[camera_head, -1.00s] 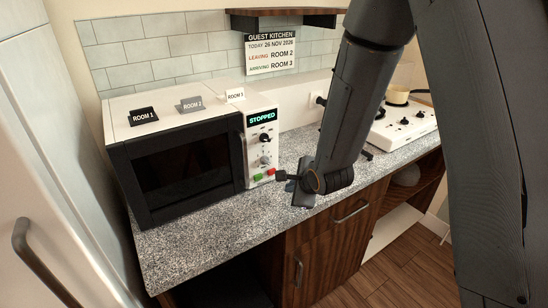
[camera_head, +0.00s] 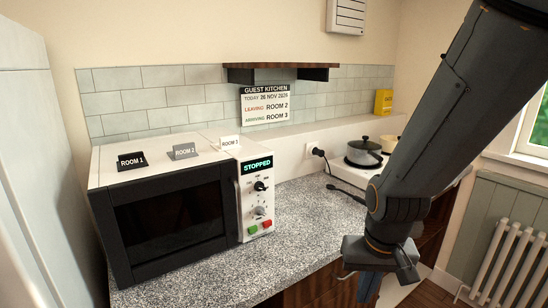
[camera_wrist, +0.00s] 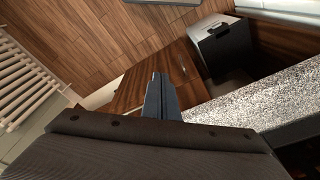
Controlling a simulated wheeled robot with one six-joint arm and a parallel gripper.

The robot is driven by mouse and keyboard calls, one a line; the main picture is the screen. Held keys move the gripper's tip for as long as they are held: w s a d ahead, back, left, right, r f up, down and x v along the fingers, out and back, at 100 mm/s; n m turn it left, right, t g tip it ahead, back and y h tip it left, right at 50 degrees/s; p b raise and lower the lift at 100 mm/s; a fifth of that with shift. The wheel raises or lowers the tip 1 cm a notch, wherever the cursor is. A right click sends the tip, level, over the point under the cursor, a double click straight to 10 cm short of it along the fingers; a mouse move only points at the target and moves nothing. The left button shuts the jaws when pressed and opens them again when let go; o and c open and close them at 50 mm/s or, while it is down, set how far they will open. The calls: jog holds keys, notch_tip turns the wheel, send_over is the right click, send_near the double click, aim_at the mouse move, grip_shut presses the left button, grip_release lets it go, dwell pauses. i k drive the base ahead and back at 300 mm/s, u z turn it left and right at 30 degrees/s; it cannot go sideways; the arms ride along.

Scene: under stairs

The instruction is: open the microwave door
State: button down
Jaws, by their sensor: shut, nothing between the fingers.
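The microwave (camera_head: 165,262) stands on the speckled counter at the left, white with a dark front. Its door (camera_head: 170,222) is shut. The microwave is not recognisable in the wrist view.
Signs for ROOM 1 (camera_head: 131,160), ROOM 2 (camera_head: 184,151) and ROOM 3 (camera_head: 229,142) stand on the microwave. A hob with a pot (camera_head: 363,151) is farther right. The counter (camera_head: 300,215) between is mostly clear. A radiator (camera_head: 505,255) stands at the right.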

aim_at(156, 225)
jog(key=z, duration=0.3)
jog(key=k, duration=0.9)
jog(key=u, duration=0.85)
jog(key=i, duration=0.5)
